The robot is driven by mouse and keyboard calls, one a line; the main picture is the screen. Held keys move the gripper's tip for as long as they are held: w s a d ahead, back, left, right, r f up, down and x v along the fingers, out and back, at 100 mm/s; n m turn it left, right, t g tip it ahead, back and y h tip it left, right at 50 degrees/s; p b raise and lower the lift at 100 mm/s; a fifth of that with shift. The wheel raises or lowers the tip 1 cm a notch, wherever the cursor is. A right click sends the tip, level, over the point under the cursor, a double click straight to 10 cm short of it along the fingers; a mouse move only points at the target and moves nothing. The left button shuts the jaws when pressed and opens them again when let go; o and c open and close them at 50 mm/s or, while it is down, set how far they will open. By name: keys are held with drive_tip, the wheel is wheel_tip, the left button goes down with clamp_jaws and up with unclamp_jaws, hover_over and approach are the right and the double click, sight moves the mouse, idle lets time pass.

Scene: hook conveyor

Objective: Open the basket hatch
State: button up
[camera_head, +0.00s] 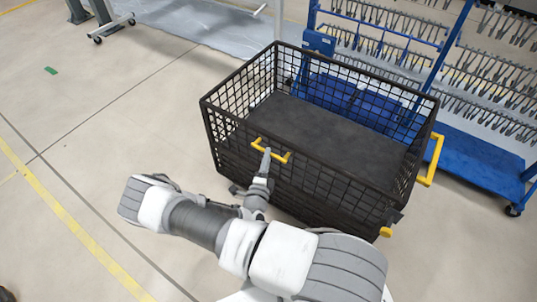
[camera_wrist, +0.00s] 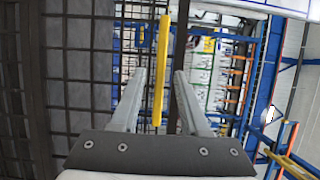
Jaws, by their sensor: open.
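The basket (camera_head: 330,190) is a black wire-mesh box with a dark, flat floor and stands in the middle of the head view. A yellow handle (camera_head: 270,151) sits at the top of its near side, where the hatch (camera_head: 310,184) appears to be. My gripper (camera_head: 267,160) is at this handle. In the wrist view my gripper (camera_wrist: 160,75) is open, and the yellow handle (camera_wrist: 163,60) shows between its two fingers, with gaps to both. Whether a finger touches it cannot be told. Part of the near side is hidden behind my arm.
Another yellow handle (camera_head: 432,160) is on the basket's right end, and a yellow piece (camera_head: 386,232) is at its lower right corner. A blue rack with rows of hooks (camera_head: 485,85) stands close behind. The floor (camera_head: 100,130) to the left is clear.

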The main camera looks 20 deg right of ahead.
drive_tip(key=shift+w+d, duration=0.15)
drive_tip(key=shift+w, duration=0.05)
clamp_jaws()
idle(1.4)
